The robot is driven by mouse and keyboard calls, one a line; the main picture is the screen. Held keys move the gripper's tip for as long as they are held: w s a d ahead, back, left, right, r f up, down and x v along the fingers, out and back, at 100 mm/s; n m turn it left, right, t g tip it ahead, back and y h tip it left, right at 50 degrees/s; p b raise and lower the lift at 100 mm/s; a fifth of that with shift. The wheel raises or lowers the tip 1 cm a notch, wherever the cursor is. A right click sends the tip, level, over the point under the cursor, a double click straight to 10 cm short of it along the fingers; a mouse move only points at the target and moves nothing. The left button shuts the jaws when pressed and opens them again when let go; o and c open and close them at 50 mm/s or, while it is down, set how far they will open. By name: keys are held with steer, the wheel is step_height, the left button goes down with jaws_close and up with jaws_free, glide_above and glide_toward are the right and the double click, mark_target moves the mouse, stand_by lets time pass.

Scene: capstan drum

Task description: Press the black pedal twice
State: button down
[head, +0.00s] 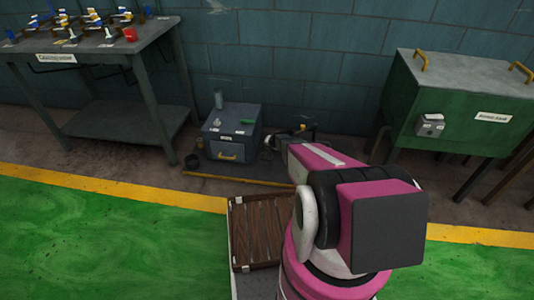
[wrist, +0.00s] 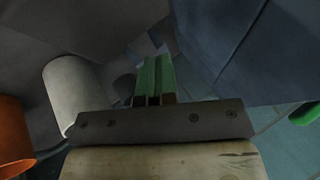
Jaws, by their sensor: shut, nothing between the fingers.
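I cannot make out the black pedal for certain in either view. In the wrist view my gripper (wrist: 153,70) shows as two green fingers side by side, shut and empty. Dark surfaces lie around the fingertips. I cannot tell whether the fingers touch anything.
A grey cabinet (head: 232,137) with a yellow handle stands by the wall. A workbench (head: 80,47) with coloured pieces is at left, a green tank (head: 447,105) at right. A wooden slatted crate (head: 258,232) sits at front centre. Orange (wrist: 12,135) and pale (wrist: 72,92) cylinders are left in the wrist view.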

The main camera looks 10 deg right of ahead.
mark_target(268, 155)
steer(key=shift+f, duration=0.2)
steer(key=shift+s+f, duration=0.1)
steer(key=shift+f, duration=0.1)
steer(key=shift+s+a+f, duration=0.1)
steer(key=shift+s+f, duration=0.1)
steer(key=shift+f, duration=0.55)
steer(key=shift+s+a+f, duration=0.1)
steer(key=shift+s+f, duration=0.05)
steer(key=shift+f, duration=0.6)
stand_by(2.0)
steer(key=shift+s+a+f, duration=0.1)
steer(key=shift+s+f, duration=0.15)
steer(key=shift+f, duration=0.4)
steer(key=shift+s+f, duration=0.25)
steer(key=shift+f, duration=0.4)
stand_by(1.2)
steer(key=shift+r, duration=0.1)
steer(key=shift+w+r, duration=0.25)
steer(key=shift+r, duration=0.35)
steer(key=shift+w+r, duration=0.2)
steer(key=shift+r, duration=0.4)
steer(key=shift+w+d+r, duration=0.15)
steer(key=shift+w+r, duration=0.05)
steer(key=shift+r, duration=0.75)
steer(key=shift+w+d+r, duration=0.1)
steer(key=shift+w+r, duration=0.05)
steer(key=shift+r, duration=0.8)
